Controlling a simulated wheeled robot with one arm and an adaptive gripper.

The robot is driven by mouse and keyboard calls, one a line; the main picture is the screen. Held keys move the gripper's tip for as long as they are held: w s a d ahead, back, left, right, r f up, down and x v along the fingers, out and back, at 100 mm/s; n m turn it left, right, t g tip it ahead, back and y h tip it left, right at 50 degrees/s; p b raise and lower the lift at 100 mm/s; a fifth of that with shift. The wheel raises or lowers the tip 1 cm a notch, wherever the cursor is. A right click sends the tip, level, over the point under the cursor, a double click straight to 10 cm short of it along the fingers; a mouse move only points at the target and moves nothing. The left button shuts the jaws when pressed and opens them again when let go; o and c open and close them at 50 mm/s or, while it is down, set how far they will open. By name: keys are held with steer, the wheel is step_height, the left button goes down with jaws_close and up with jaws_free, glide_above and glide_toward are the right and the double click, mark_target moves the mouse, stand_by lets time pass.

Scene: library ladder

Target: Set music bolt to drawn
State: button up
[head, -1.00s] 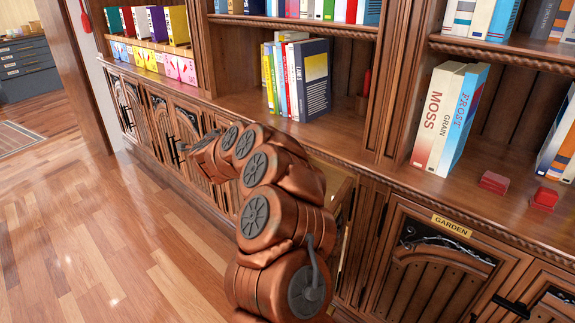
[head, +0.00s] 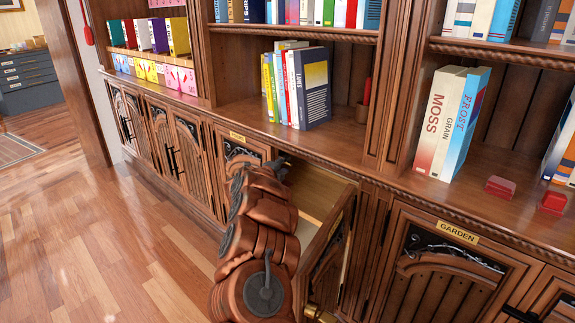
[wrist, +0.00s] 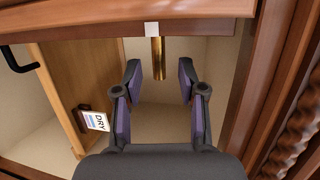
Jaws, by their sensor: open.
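In the wrist view, a brass rod (wrist: 158,58), which looks like the bolt, hangs from a small white block (wrist: 152,29) on the wooden rail at the top of a cabinet opening. My gripper (wrist: 160,80) is open. The rod's lower end shows between its two fingertips; I cannot tell whether they touch it. In the head view, my arm reaches toward an open cabinet, and its door (head: 330,245) stands swung out. My gripper is mostly hidden there. A small yellow label plate (head: 237,136) on the neighbouring door is too small to read.
In the wrist view, a wooden panel (wrist: 62,95) at left carries a tag reading DRY (wrist: 97,121), and a black handle (wrist: 20,60) shows beyond. The GARDEN cabinet (head: 430,275) is shut at right. Books (head: 300,85) fill shelves above. The floor (head: 110,240) at left is clear.

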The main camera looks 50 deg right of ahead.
mark_target(287, 164)
steer(key=shift+x, duration=1.75)
steer(key=shift+a, duration=0.1)
jaws_close()
